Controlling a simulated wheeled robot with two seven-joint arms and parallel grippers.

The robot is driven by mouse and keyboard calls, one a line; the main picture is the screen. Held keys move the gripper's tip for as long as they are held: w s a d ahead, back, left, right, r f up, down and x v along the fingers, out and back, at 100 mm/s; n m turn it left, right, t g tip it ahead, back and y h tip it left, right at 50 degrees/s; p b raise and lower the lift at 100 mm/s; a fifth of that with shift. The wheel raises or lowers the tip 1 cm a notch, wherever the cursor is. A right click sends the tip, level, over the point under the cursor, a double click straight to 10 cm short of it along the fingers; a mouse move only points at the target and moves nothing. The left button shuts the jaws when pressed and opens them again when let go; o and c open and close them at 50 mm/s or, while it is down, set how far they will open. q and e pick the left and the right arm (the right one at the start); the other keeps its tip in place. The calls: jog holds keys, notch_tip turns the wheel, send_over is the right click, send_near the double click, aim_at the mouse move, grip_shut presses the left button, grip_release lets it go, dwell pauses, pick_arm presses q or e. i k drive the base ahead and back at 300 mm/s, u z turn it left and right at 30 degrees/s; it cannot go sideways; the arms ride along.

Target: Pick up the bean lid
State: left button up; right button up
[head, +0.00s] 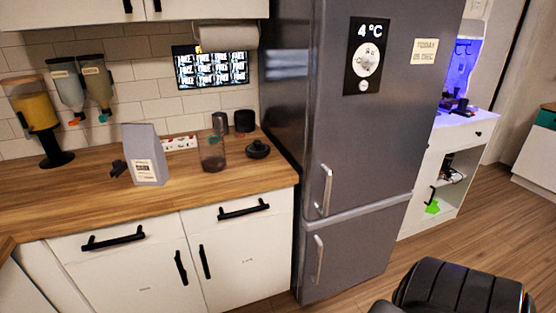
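A round black lid with a knob (258,150), which looks like the bean lid, lies on the wooden counter near its right end, close to the fridge. A clear open jar (212,152) with dark contents at its bottom stands just left of it. The lid is apart from the jar. Neither of my grippers shows in the head view.
A grey bag (145,155) stands on the wooden counter (215,190) left of the jar. Two dark canisters stand behind, the right one (244,121) nearer the lid. The tall grey fridge (350,130) borders the counter's right end. The counter front is clear.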

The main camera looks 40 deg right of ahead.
aim_at(251, 151)
jog(key=k, duration=0.1)
jog(key=z, duration=1.65)
jog(key=i, duration=0.2)
